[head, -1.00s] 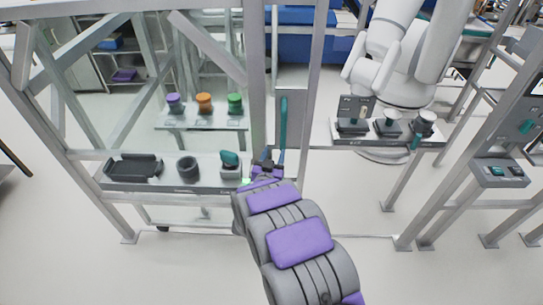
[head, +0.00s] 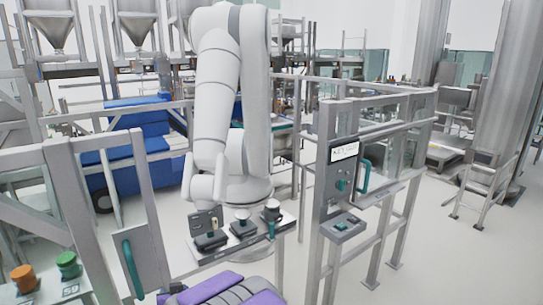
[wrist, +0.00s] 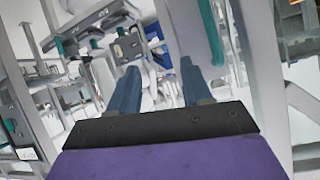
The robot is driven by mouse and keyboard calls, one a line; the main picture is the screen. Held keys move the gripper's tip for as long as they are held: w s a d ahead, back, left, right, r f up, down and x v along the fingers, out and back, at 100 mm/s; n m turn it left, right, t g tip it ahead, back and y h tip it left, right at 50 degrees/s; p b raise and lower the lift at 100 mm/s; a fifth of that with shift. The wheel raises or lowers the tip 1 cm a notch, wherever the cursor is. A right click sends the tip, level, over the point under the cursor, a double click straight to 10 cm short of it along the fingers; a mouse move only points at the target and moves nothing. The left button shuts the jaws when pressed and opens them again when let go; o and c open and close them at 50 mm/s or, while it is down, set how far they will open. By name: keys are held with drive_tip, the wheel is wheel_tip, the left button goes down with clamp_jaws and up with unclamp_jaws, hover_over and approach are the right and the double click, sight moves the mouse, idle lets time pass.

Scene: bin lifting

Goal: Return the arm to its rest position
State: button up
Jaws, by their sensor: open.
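My gripper (wrist: 158,88) shows in the wrist view with its two blue fingers apart and nothing between them. In the head view my purple and grey arm (head: 222,290) is at the bottom edge, and my gripper is mostly cut off or hidden there. A teal handle (head: 132,268) on a grey panel stands just left of my arm. In the wrist view a pale post with a teal edge (wrist: 208,32) rises close to the right finger; I cannot tell whether they touch.
A white robot arm (head: 222,110) stands behind a shelf (head: 240,245) with several dark fixtures. A control stand (head: 340,190) with teal handles is on the right. Orange (head: 22,278) and green (head: 68,265) knobs are at lower left. Open floor (head: 430,250) lies at right.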

drive_tip(key=s+d+r+g+h+b, duration=0.1)
drive_tip(key=s+d+g, duration=0.1)
drive_tip(key=s+d, duration=0.5)
drive_tip(key=s+d+r+m+g+h, duration=0.1)
drive_tip(key=s+d+r+g, duration=0.2)
drive_tip(key=d, duration=0.8)
drive_tip(key=s+d+g+h+b, duration=0.1)
drive_tip(key=s+d+g, duration=0.1)
drive_tip(key=s+d, duration=0.5)
drive_tip(key=s+d+m+g+h, duration=0.1)
drive_tip(key=s+d+g, duration=0.1)
drive_tip(key=s+d, duration=0.6)
drive_tip(key=s+d+m+g+h, duration=0.1)
drive_tip(key=s+d+g+h, duration=0.1)
drive_tip(key=s+d, duration=0.6)
drive_tip(key=s+r+g, duration=0.1)
drive_tip(key=s, duration=0.5)
drive_tip(key=shift+m+b, duration=0.3)
drive_tip(key=shift+m, duration=0.1)
drive_tip(key=shift+c, duration=0.6)
drive_tip(key=shift+a, duration=0.15)
